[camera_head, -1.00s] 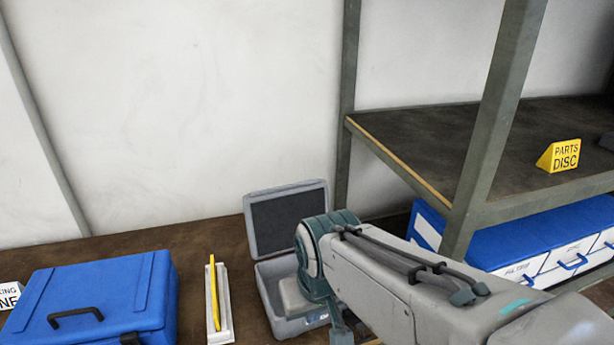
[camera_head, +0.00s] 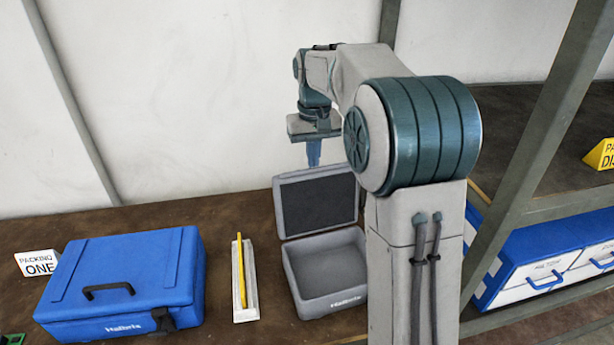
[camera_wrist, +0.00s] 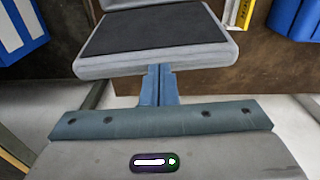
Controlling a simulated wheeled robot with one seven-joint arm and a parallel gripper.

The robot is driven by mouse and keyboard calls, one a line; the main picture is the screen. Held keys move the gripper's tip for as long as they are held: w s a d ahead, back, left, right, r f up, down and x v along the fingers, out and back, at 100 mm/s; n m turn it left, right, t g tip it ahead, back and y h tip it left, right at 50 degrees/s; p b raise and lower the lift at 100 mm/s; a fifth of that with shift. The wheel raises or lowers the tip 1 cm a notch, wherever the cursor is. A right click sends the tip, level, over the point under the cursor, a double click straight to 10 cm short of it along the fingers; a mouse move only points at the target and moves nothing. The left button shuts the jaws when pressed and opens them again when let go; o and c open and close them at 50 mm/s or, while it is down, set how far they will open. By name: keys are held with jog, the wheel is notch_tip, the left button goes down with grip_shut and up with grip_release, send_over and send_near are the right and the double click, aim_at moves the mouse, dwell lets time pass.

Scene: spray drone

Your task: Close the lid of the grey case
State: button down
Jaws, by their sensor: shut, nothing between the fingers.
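The grey case (camera_head: 326,300) stands open on the brown bench, its tray empty as far as I can see. Its lid (camera_head: 316,203), grey with a dark inner panel, stands raised at the back of the case. The lid also shows in the wrist view (camera_wrist: 155,65). My gripper (camera_head: 314,160) is shut and empty, pointing down just above the lid's top edge. In the wrist view my gripper's fingers (camera_wrist: 158,80) are together close to the lid's edge; I cannot tell whether they touch. My arm covers the right side of the case.
A closed blue case (camera_head: 125,275) and a white tray with a yellow stick (camera_head: 243,285) stand left of the grey case. A metal shelf frame (camera_head: 535,150) with blue-and-white boxes (camera_head: 550,260) stands at the right. A white wall is behind.

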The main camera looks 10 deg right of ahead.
aim_at(315, 196)
jog(key=w+f, duration=0.4)
jog(key=w, duration=0.6)
jog(key=s+f+p, duration=0.1)
jog(key=s+f, duration=0.2)
jog(key=f, duration=0.5)
jog(key=shift+s+d+f+g, duration=0.3)
jog(key=shift+s+g, duration=0.05)
jog(key=shift+g, duration=0.05)
jog(key=shift+b, duration=0.3)
jog(key=shift+s+d+r+t+b, duration=0.15)
jog(key=shift+s+r+t+b, duration=0.2)
jog(key=shift+b, duration=0.2)
